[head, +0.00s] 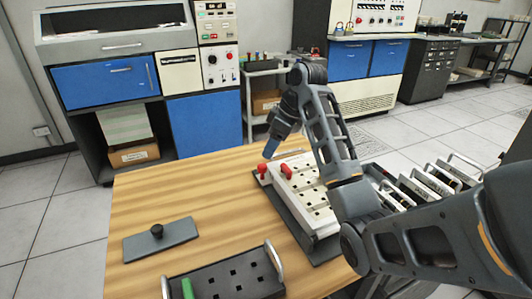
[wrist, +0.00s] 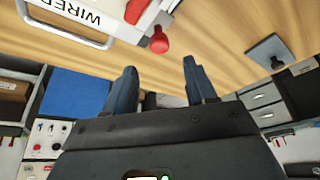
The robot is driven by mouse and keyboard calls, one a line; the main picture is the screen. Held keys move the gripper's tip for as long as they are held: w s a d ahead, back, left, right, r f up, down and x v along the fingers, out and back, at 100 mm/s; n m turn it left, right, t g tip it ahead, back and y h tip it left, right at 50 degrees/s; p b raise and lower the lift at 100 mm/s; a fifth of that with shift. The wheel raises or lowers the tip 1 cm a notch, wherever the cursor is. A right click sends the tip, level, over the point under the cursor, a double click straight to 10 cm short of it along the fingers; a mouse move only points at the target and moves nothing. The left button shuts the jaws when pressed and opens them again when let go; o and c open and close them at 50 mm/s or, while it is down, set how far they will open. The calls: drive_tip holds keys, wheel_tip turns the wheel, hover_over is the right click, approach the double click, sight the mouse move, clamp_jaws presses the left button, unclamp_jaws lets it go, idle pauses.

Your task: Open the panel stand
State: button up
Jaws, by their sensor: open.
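What looks like the panel stand (head: 305,197) lies on the wooden table at the right, partly behind my arm. It is a white slab with rows of dark holes on a dark base, with red knobs (head: 286,171) at its far left end. In the wrist view a white part marked "WIRED" (wrist: 85,15) shows with a metal handle and a red knob (wrist: 159,41). My gripper (wrist: 160,68) is open and empty, its blue fingers apart. In the head view it is above the table's far edge, near the red knobs. I cannot tell whether it touches anything.
A dark plate with a black knob (head: 161,244) lies on the left of the table. A dark holed block with handles and a green peg (head: 187,288) is at the front. A rack of handled panels (head: 425,187) is at the right.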

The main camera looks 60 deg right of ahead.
sight(263, 165)
drive_tip(key=x, duration=0.7)
drive_tip(key=shift+f, duration=0.4)
clamp_jaws()
